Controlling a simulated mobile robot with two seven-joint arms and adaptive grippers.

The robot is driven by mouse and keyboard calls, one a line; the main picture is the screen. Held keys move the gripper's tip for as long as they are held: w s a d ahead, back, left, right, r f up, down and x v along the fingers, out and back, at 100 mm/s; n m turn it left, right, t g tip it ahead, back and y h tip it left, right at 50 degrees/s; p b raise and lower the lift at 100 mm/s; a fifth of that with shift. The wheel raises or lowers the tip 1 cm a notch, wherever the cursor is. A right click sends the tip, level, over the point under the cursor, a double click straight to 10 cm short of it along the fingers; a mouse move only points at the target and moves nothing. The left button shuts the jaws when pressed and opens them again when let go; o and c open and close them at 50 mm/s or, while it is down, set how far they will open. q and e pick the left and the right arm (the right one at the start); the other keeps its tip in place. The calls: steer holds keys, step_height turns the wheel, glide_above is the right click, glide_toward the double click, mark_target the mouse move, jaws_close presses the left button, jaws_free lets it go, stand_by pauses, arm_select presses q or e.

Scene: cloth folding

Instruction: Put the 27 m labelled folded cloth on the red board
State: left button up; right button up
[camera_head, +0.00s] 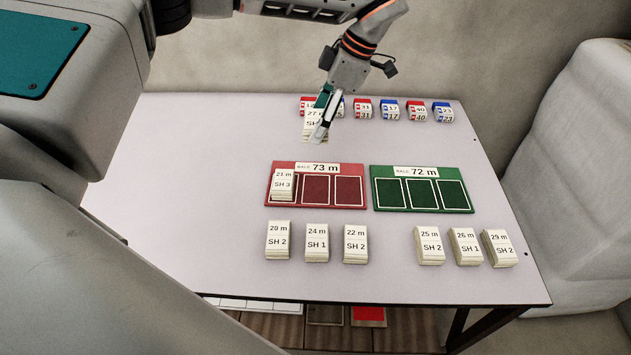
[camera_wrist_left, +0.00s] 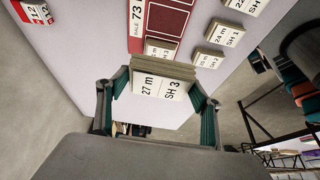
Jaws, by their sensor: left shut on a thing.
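The folded cloth labelled 27 m, SH 3 (camera_head: 311,124) is held by my left gripper (camera_head: 322,118) above the far part of the table, beyond the red board. In the left wrist view the cloth (camera_wrist_left: 160,84) sits between the two fingers (camera_wrist_left: 157,104), its label facing the camera. The red board (camera_head: 317,167), marked 73 m, has three outlined slots. A cloth labelled 21 m, SH 3 (camera_head: 283,184) lies on its left slot; the middle and right slots are bare. My right gripper is not in either view.
A green board (camera_head: 421,172) marked 72 m, with three bare slots, lies right of the red one. Several folded cloths, such as the 24 m cloth (camera_head: 317,243), line the near side. Numbered red and blue items (camera_head: 390,109) line the far edge, close to my left gripper.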

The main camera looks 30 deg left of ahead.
arm_select(q)
steer(key=b, duration=0.2)
glide_above(313, 189)
steer(key=d, duration=0.1)
steer(key=f, duration=1.4)
steer(key=shift+w+d+f, duration=0.15)
steer(key=shift+w+f, duration=0.2)
steer(key=shift+f, duration=0.45)
step_height(313, 189, down, 4)
steer(key=shift+f+b, duration=0.1)
steer(key=shift+b, duration=0.3)
steer(key=shift+f, duration=0.1)
steer(key=o, duration=1.1)
